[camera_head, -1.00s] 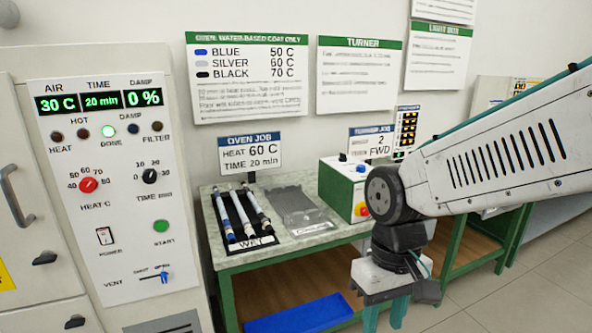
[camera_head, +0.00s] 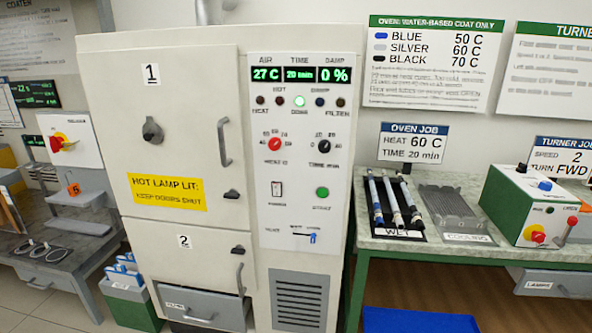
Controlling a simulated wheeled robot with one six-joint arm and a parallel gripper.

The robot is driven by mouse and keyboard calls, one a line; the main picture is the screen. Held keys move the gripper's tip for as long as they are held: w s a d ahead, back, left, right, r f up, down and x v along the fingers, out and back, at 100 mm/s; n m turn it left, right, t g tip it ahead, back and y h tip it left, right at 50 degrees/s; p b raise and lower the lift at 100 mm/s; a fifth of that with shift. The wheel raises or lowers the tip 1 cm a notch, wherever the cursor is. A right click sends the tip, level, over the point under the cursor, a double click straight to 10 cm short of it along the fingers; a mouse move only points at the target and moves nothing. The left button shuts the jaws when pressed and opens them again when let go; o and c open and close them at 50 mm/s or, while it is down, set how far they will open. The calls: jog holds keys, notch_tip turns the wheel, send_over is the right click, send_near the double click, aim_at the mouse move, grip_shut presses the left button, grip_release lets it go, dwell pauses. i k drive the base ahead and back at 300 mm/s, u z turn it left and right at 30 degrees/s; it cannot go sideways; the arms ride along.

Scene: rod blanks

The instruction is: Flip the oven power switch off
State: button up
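The oven (camera_head: 165,140) is a tall pale cabinet with two doors, marked 1 and 2. Its white control panel (camera_head: 298,215) faces me right of the doors. The displays (camera_head: 299,74) read 27 C, 20 min and 0 %. The green DONE lamp (camera_head: 299,101) is lit. My gripper and arm are out of view.
A green start button (camera_head: 322,192) sits right of the switch, with a blue vent slider (camera_head: 313,237) below. A green-legged bench (camera_head: 455,248) with rods on a WET rack (camera_head: 397,205) stands at right. A grey bench (camera_head: 75,245) stands at left.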

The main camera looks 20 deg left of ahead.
aim_at(276, 187)
jog(key=u, duration=1.1)
